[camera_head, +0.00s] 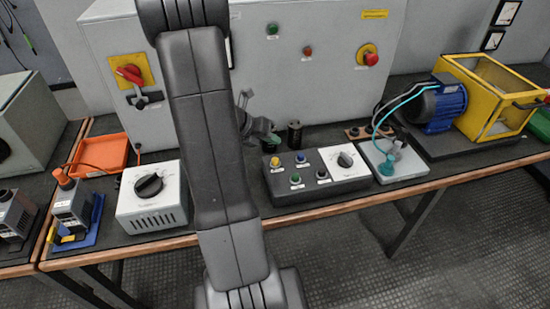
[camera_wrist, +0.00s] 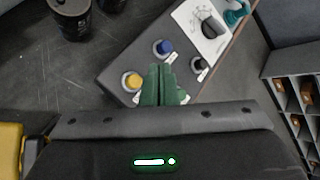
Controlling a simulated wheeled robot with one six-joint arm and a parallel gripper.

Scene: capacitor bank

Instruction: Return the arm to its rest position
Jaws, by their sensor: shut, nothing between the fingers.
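My gripper (camera_wrist: 160,72) shows in the wrist view as two green fingers pressed together with nothing between them. It is over the front of a grey control box (camera_wrist: 135,58), near a yellow button (camera_wrist: 132,82) and a blue button (camera_wrist: 164,47). I cannot tell its height above the box. In the head view my arm is raised across the middle and hides much of the gripper. The control box (camera_head: 330,188) stands on the bench there, with coloured buttons and a white dial plate (camera_head: 345,161).
Black cylinders (camera_head: 294,134) stand behind the control box. A white dial box (camera_head: 151,198) and an orange tray (camera_head: 102,154) are at left. A large grey cabinet (camera_head: 330,60) stands behind. A blue motor (camera_head: 440,106) and a yellow frame (camera_head: 492,95) are at right.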

